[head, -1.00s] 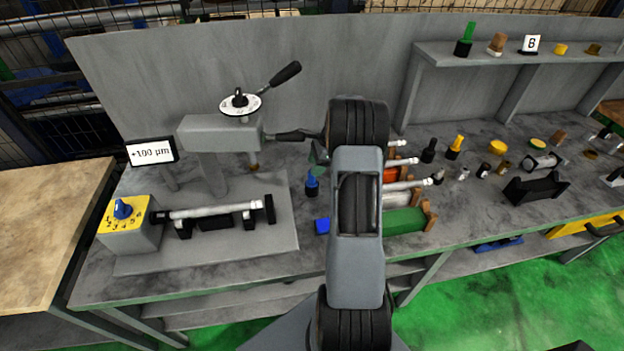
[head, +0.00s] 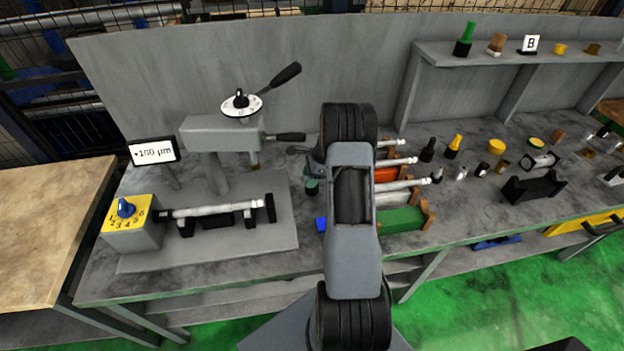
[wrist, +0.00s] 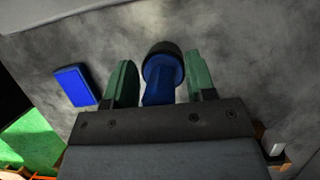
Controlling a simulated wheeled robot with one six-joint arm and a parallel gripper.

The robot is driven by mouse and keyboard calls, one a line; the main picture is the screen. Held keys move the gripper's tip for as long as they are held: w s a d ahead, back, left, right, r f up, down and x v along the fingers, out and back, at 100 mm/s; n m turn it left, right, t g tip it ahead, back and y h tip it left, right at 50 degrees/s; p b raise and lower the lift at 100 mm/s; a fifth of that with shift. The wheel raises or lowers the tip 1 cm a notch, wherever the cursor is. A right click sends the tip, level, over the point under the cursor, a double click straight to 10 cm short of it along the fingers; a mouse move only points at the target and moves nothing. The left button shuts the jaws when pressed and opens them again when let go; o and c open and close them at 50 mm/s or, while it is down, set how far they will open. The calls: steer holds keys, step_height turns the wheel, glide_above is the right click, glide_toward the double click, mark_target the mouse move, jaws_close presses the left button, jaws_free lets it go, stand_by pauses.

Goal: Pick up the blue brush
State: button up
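The blue brush (wrist: 160,80) shows in the wrist view with a wide dark round end and a narrower blue part. It lies between the two green fingers of my gripper (wrist: 161,72), one finger on each side. The fingers look spread, with a narrow gap to the brush; whether either one touches it is hard to tell. In the head view my gripper (head: 312,184) is low over the bench where the brush stands, and its green finger hides the brush.
A flat blue block (wrist: 75,86) lies left of the fingers in the wrist view. The grinder's grey base (head: 210,250) is to the left in the head view. A green block (head: 402,219) and several rods lie right of my arm.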

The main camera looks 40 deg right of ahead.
steer(key=c, duration=0.9)
steer(key=shift+r, duration=0.2)
